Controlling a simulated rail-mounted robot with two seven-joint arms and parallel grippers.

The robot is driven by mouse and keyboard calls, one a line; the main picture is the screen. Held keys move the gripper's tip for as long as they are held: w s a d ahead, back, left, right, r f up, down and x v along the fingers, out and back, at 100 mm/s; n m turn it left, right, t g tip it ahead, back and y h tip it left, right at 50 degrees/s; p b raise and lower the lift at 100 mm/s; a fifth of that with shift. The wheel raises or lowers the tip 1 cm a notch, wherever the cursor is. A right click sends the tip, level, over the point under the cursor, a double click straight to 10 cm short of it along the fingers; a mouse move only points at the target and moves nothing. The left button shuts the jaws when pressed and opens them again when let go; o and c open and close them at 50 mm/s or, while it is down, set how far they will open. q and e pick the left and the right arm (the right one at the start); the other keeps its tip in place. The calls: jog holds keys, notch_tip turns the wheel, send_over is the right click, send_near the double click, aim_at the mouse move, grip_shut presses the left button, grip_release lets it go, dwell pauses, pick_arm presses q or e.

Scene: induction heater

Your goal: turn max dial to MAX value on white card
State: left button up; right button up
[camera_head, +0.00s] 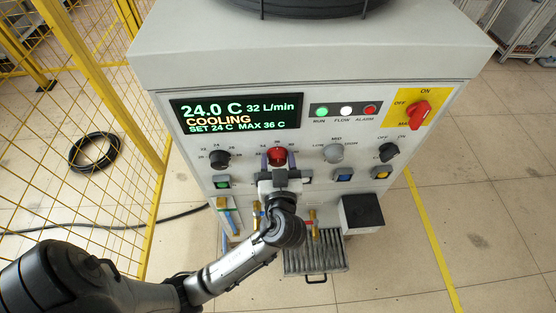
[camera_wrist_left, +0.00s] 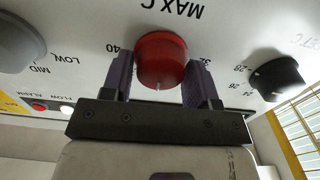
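The red max dial (camera_head: 277,156) sits on the heater's front panel, below the display (camera_head: 237,113). The display reads 24.0 C, COOLING, SET 24 C, MAX 36 C. My left gripper (camera_head: 278,160) reaches up to the dial, one purple finger on each side. In the left wrist view the red dial (camera_wrist_left: 160,60) lies between the fingers of the left gripper (camera_wrist_left: 158,80), which appear to touch its sides. The marks 40 and 32 and the label MAX C show around it; its pointer is hard to make out. No readable white card shows. My right gripper is out of view.
A black set dial (camera_head: 219,159) is left of the red dial; a grey dial (camera_head: 334,154) and a black switch (camera_head: 389,152) are right. A red rotary switch (camera_head: 418,114) is at upper right. Buttons, brass fittings and a black box (camera_head: 362,211) lie below. A yellow fence stands left.

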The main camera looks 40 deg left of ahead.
pick_arm(q)
jog(key=c, duration=0.5)
jog(key=m+p, duration=0.3)
jog(key=shift+r, duration=0.2)
jog(key=m+p, duration=0.3)
jog(key=m, duration=0.1)
jog(key=shift+w+d, duration=0.1)
jog(key=shift+f+m+p, duration=0.15)
jog(key=shift+m+p, duration=0.5)
jog(key=shift+m, duration=0.15)
jog(key=o, duration=0.9)
jog(key=shift+f, duration=0.1)
jog(key=shift+d, duration=0.1)
